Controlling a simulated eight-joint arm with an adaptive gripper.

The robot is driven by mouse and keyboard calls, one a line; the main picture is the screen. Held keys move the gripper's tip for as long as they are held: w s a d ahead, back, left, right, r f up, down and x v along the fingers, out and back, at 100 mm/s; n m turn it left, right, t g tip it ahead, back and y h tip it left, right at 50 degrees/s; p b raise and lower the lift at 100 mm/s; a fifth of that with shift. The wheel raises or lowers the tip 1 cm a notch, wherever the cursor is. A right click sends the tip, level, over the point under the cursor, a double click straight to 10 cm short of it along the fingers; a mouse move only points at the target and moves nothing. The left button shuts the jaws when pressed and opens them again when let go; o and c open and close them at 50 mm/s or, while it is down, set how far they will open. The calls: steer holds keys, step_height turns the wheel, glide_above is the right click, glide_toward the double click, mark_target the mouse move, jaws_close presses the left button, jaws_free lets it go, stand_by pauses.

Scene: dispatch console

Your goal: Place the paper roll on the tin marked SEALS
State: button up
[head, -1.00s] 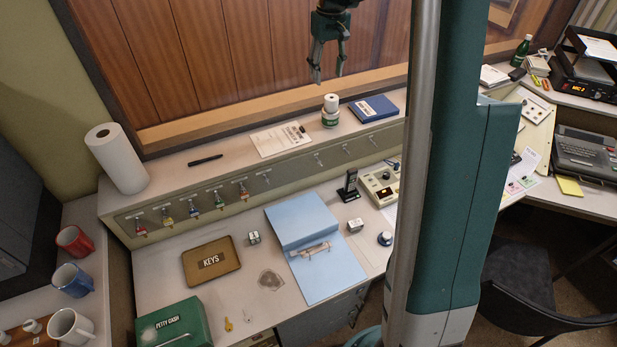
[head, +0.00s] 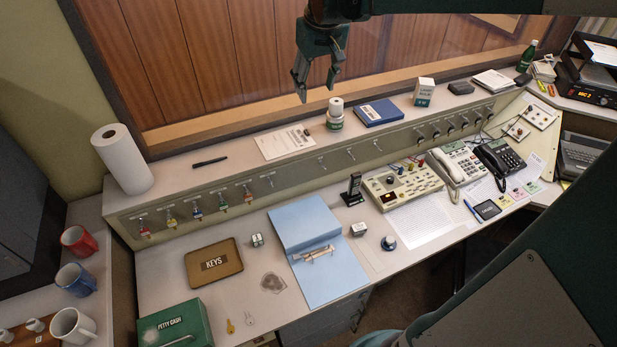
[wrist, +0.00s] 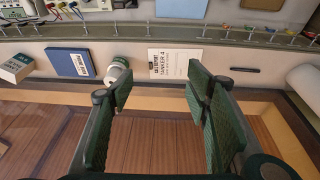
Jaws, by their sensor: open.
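A small white paper roll (head: 336,105) stands upright on top of a short tin (head: 334,122) with a green band, on the raised shelf by the window. The tin's lettering is too small to read. My gripper (head: 315,95) is open and empty, above and a little left of the roll in the head view, apart from it. In the wrist view the paper roll (wrist: 113,75) and the tin (wrist: 121,63) show beyond the left finger of my gripper (wrist: 165,95), not between the fingers.
A blue book (head: 378,112) and a light bulb box (head: 425,92) stand right of the tin. A paper sheet (head: 284,141) lies left of it. A larger paper towel roll (head: 122,158) stands at the shelf's left end. Wood panelling (head: 230,60) rises behind.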

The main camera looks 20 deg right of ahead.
steer(key=s+a+f+t, duration=0.1)
steer(key=s+a, duration=0.3)
steer(key=s, duration=0.4)
steer(key=s+a+f+t, duration=0.1)
steer(key=s+a+f, duration=0.3)
steer(key=s, duration=0.5)
steer(key=s+a+f+t, duration=0.2)
steer(key=s+a, duration=0.3)
steer(key=s, duration=0.4)
steer(key=shift+s+f+y, duration=0.25)
steer(key=shift+f+y, duration=0.05)
steer(key=shift+f, duration=0.2)
